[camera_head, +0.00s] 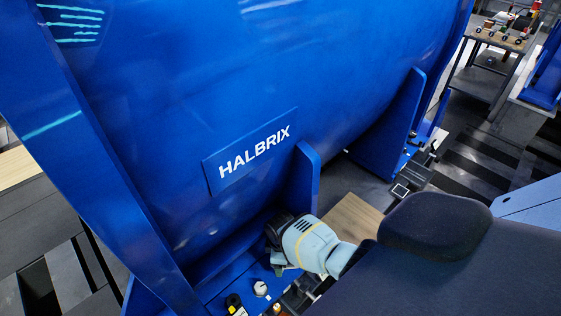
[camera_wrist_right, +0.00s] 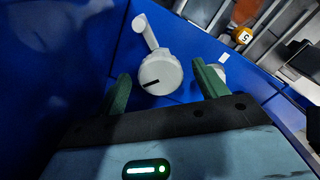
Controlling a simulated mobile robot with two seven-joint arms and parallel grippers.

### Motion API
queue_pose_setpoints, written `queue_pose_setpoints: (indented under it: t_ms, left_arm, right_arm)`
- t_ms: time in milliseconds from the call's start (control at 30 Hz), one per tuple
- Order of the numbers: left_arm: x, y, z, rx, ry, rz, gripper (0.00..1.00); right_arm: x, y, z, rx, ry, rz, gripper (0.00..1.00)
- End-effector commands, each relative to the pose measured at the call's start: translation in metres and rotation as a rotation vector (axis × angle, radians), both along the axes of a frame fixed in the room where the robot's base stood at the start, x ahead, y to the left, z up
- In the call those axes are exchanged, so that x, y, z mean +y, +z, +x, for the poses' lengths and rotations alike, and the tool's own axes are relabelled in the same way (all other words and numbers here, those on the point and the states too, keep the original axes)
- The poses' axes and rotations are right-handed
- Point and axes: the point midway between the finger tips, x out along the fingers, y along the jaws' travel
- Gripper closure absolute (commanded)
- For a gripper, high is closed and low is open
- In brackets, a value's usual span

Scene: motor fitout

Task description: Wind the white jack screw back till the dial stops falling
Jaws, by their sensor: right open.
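The white jack screw (camera_wrist_right: 160,73) shows in the right wrist view as a round white head with a black slot mark and a crank arm reaching up and left. My right gripper (camera_wrist_right: 161,70) is open, with its green fingers to either side of the head and a visible gap on each side. In the head view my right gripper (camera_head: 275,252) is low beside the motor's foot and hides most of that spot. A small round white-faced thing, perhaps the dial (camera_head: 261,289), sits just below it; its reading is too small to tell. My left gripper is not in view.
The big blue motor (camera_head: 240,90) marked HALBRIX fills the head view, with upright blue ribs (camera_head: 305,180) close to my right gripper. A yellow and black part (camera_head: 235,304) sits on the base.

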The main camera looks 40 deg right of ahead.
Motion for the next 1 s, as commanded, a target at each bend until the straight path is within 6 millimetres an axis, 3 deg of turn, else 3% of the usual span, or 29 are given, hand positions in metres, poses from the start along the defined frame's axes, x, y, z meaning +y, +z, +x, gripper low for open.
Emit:
queue_pose_setpoints:
  t_ms: [300, 500, 1000]
  left_arm:
    - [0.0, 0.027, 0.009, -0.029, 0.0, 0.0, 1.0]
    - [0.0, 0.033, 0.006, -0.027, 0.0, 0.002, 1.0]
    - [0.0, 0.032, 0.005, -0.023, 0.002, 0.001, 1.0]
  right_arm:
    - [-0.001, 0.05, 0.003, -0.008, 0.0, -0.002, 0.28]
    - [-0.001, 0.072, 0.002, -0.005, 0.0, -0.001, 0.28]
    - [-0.001, 0.076, 0.0, -0.001, 0.0, -0.001, 0.28]
